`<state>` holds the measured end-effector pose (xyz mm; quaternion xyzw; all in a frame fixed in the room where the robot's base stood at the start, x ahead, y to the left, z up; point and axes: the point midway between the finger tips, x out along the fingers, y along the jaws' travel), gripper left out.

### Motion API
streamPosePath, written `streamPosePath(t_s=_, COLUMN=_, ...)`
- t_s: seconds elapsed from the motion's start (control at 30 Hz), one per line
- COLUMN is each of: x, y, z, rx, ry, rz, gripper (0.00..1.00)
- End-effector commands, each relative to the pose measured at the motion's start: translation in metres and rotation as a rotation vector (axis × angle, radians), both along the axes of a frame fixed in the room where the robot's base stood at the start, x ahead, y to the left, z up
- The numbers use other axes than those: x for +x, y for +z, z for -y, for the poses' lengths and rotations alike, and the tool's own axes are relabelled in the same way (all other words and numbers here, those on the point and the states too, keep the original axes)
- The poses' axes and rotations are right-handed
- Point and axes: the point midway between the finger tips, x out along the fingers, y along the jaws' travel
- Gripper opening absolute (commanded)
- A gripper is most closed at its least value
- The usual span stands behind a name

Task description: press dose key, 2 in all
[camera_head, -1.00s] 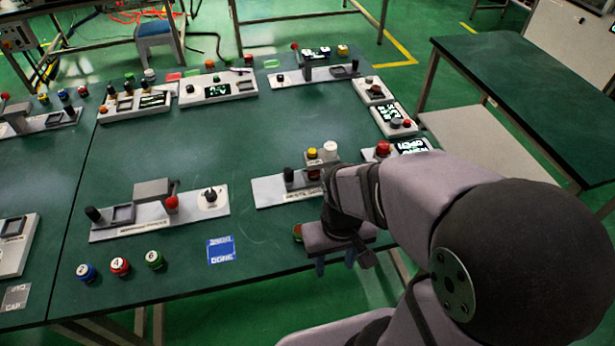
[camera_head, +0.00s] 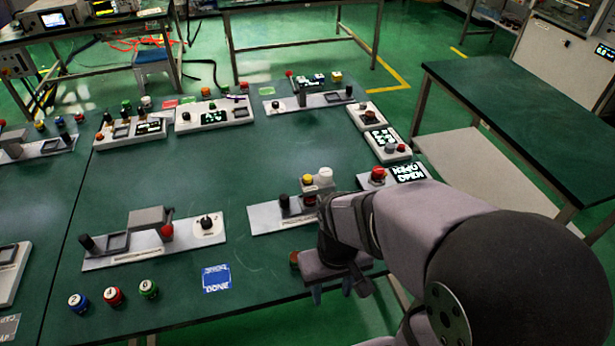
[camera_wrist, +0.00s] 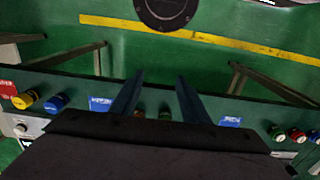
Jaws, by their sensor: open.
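My gripper (camera_head: 332,293) hangs at the table's near edge, fingers pointing down and apart, with nothing between them. In the wrist view its two dark blue fingers (camera_wrist: 160,78) show spread, with floor beyond. I cannot tell which control is the dose key, as labels are too small to read. The nearest station (camera_head: 262,218), just left of and behind my gripper, has a black knob (camera_head: 284,201), a yellow button (camera_head: 308,180) and a white cylinder (camera_head: 325,176). My arm covers its right part. A small control (camera_head: 294,259) sits right beside my gripper, partly hidden.
A station with a red knob (camera_head: 167,231) stands at left. Blue, red and green numbered caps (camera_head: 112,296) and a blue DONE card (camera_head: 216,278) lie near the front edge. Devices with displays (camera_head: 408,172) line the right edge. The table's middle (camera_head: 220,165) is clear.

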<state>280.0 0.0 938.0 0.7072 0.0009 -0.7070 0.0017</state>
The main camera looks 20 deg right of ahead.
Motion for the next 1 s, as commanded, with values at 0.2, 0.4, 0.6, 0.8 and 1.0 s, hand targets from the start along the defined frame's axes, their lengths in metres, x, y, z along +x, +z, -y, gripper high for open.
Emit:
streamPosePath(t_s=0.2, x=0.0, y=0.0, z=0.0, rx=0.0, ry=0.0, rz=0.0, gripper=0.0)
streamPosePath(t_s=0.4, x=0.0, y=0.0, z=0.0, rx=0.0, ry=0.0, rz=0.0, gripper=0.0)
streamPosePath(t_s=0.6, x=0.0, y=0.0, z=0.0, rx=0.0, ry=0.0, rz=0.0, gripper=0.0)
streamPosePath(t_s=0.8, x=0.0, y=0.0, z=0.0, rx=0.0, ry=0.0, rz=0.0, gripper=0.0)
streamPosePath(t_s=1.0, x=0.0, y=0.0, z=0.0, rx=0.0, ry=0.0, rz=0.0, gripper=0.0)
